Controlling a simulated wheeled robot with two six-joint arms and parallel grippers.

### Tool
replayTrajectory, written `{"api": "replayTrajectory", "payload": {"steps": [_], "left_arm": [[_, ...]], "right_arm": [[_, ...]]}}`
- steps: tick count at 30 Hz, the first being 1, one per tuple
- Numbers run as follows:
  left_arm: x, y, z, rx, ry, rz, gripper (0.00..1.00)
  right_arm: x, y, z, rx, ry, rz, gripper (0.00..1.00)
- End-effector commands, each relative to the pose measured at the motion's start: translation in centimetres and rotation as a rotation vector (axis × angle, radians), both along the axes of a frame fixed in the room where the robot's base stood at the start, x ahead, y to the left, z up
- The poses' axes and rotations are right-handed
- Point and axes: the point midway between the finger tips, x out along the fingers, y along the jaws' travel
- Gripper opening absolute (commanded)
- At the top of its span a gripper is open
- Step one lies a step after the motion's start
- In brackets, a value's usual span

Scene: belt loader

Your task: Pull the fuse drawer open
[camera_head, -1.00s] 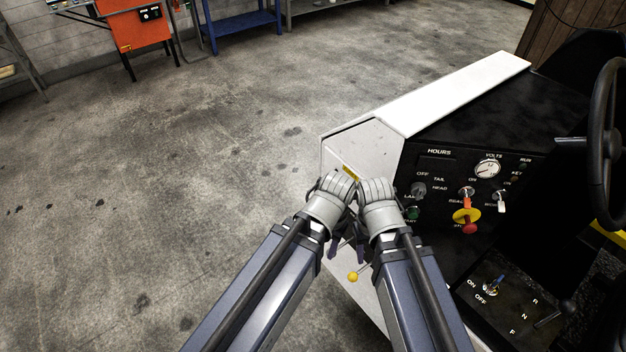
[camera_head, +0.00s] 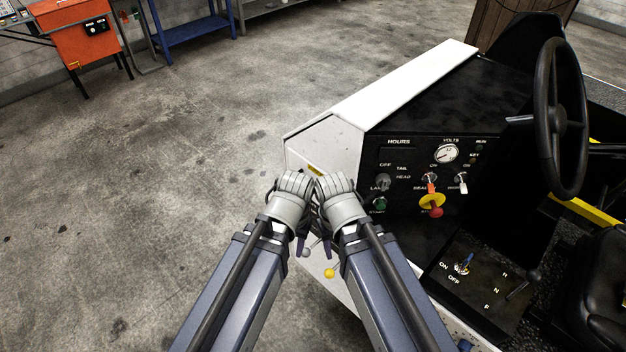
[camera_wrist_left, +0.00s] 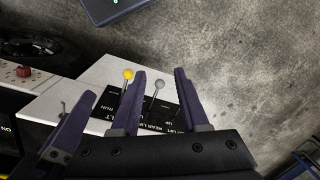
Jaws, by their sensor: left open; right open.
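No drawer front or handle that I can identify as the fuse drawer shows. The belt loader's black control panel (camera_head: 400,225) stands right of my grippers, with a pale side cover (camera_head: 325,140) at its left. Both grippers are side by side over the pale left edge of the loader. My left gripper (camera_head: 301,246) is open, its purple fingers pointing down. It also shows in the left wrist view (camera_wrist_left: 160,95), with nothing visibly held. My right gripper (camera_head: 324,256) is open close beside it; its fingertips are partly hidden.
Levers with a yellow knob (camera_head: 329,273) and a grey knob (camera_wrist_left: 159,84) stand close to the fingers. The steering wheel (camera_head: 540,120) and seat (camera_head: 600,285) are at the right. An orange cabinet (camera_head: 85,35) and blue bench (camera_head: 190,28) stand far back. Floor at left is clear.

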Motion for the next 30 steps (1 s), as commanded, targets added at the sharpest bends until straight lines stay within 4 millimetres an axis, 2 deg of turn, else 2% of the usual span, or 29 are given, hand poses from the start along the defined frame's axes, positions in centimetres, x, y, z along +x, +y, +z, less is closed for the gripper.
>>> {"api": "replayTrajectory", "payload": {"steps": [4, 9, 12, 15, 19, 30], "left_arm": [[5.5, -1.2, 2.2, -0.05, -0.045, 0.226, 0.45], [13.6, -2.3, 4.9, -0.148, -0.1, 0.634, 0.45], [17.4, -2.5, 6.2, -0.201, -0.116, 0.84, 0.45], [20.0, -2.5, 6.9, -0.24, -0.123, 0.991, 0.45], [21.5, -2.5, 7.3, -0.266, -0.125, 1.092, 0.45], [21.6, -2.5, 6.4, -0.27, -0.125, 1.111, 0.45]], "right_arm": [[0.0, 0.0, 2.3, 0.0, 0.0, -0.001, 0.5], [0.0, 0.0, 5.0, 0.001, 0.0, -0.003, 0.5], [0.0, 0.0, 6.1, 0.001, 0.0, -0.005, 0.5], [0.0, 0.0, 6.8, 0.001, 0.0, -0.005, 0.5], [0.0, 0.0, 7.1, 0.001, 0.0, -0.006, 0.5], [0.0, 0.0, 6.1, 0.001, 0.0, -0.004, 0.5]]}}
